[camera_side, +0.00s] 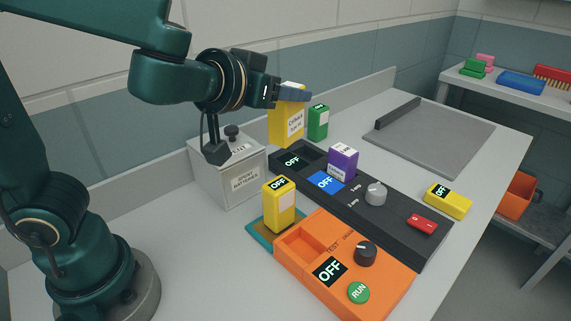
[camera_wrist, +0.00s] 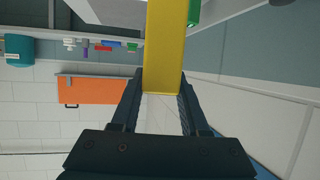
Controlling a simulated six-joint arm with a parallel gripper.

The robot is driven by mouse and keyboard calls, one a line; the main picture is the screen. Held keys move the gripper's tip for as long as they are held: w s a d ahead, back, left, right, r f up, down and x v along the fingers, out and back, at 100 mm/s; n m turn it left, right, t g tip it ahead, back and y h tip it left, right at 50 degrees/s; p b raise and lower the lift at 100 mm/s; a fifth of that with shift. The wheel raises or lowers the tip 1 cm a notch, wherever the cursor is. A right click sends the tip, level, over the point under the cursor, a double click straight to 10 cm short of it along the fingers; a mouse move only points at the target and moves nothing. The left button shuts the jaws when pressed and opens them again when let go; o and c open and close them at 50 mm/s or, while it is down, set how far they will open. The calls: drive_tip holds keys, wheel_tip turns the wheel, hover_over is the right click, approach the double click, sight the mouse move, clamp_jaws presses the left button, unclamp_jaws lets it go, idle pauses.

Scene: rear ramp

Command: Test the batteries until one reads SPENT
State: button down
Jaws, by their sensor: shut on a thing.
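My gripper (camera_side: 293,95) is shut on a yellow battery (camera_side: 287,127) with a white label, held upright near the back end of the black dock. The battery also shows between my fingers in the wrist view (camera_wrist: 165,45). The orange tester (camera_side: 385,290) has an empty-looking slot, a dark dial, a green RUN button (camera_side: 359,292) and a display reading OFF (camera_side: 329,271). A purple battery (camera_side: 342,162) stands in the black dock (camera_side: 400,225). A green battery (camera_side: 318,123) stands behind it. A yellow block (camera_side: 279,207) marked OFF stands on a teal pad (camera_side: 262,238).
A pale box (camera_side: 228,180) labelled for spent batteries, with a knobbed lid, stands beside the dock. A yellow block (camera_side: 447,201) marked OFF lies right of the dock. A grey board (camera_side: 435,135) lies at the back right, with bare table around it.

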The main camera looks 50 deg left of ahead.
drive_tip(key=w+a+f+n+g+y, duration=0.1)
drive_tip(key=w+a+n+g+y, duration=0.2)
drive_tip(key=a, duration=0.6)
drive_tip(key=w+a+f+n+g+y, duration=0.1)
drive_tip(key=w+a+n+y, duration=0.3)
drive_tip(key=a, duration=0.4)
drive_tip(key=w+d+f, duration=0.7)
drive_tip(key=d+f, duration=0.2)
drive_tip(key=f, duration=0.1)
drive_tip(key=shift+w+f+m, duration=0.2)
drive_tip(key=shift+f+m, duration=0.1)
drive_tip(key=shift+f, duration=0.1)
drive_tip(key=shift+f, duration=0.25)
drive_tip(key=shift+c, duration=2)
unclamp_jaws()
